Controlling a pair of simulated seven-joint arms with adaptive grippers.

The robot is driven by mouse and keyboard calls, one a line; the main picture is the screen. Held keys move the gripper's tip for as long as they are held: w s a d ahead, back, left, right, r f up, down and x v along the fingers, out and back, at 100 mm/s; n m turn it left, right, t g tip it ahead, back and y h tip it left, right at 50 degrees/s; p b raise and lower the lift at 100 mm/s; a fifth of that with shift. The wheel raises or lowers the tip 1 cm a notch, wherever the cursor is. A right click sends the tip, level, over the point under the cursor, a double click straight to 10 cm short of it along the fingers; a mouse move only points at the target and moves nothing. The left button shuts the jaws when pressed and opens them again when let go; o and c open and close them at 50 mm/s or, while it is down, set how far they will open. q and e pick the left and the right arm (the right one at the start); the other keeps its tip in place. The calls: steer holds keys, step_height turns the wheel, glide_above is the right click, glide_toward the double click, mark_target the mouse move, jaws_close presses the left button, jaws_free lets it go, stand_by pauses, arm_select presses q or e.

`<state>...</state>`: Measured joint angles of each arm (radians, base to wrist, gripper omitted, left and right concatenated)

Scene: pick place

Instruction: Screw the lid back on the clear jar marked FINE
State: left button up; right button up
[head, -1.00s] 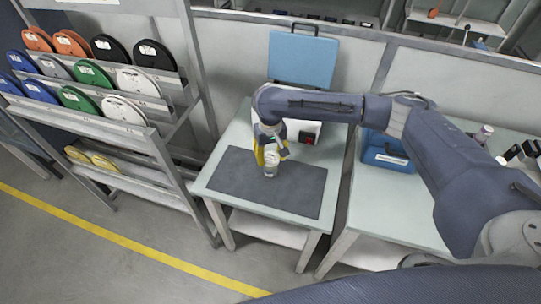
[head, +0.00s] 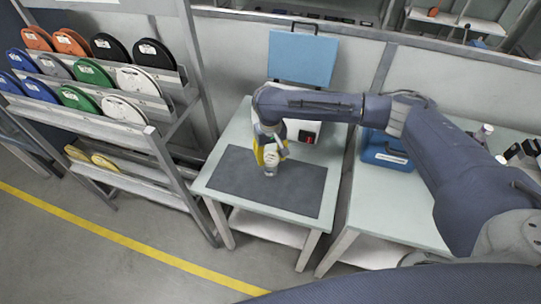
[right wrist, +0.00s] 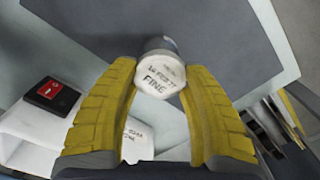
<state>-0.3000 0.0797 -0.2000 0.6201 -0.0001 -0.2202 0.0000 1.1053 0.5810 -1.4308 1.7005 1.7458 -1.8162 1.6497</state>
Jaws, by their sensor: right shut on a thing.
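The jar (head: 270,172) stands on the dark mat, small and partly hidden under my right gripper. In the right wrist view its greyish side (right wrist: 160,44) shows beyond the round white lid (right wrist: 157,75), which is marked FINE with a date line above. The lid lies over the jar's mouth; I cannot tell how tightly it is seated. My right gripper (head: 270,163) points down over the jar, its yellow fingers shut on the lid, one on each side in the right wrist view (right wrist: 156,78). My left gripper is not in view.
The dark mat (head: 233,178) lies mostly bare on the table. Behind the gripper is a white device with a red switch (head: 306,137). A blue case (head: 385,150) is on the right table. A rack of coloured discs (head: 85,75) stands left.

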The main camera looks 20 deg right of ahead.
steer(key=m, duration=0.4)
stand_by(0.4)
steer(key=shift+d, duration=0.1)
steer(key=m, duration=0.3)
steer(key=shift+m, duration=0.4)
steer(key=shift+m, duration=2.1)
steer(key=shift+c, duration=0.2)
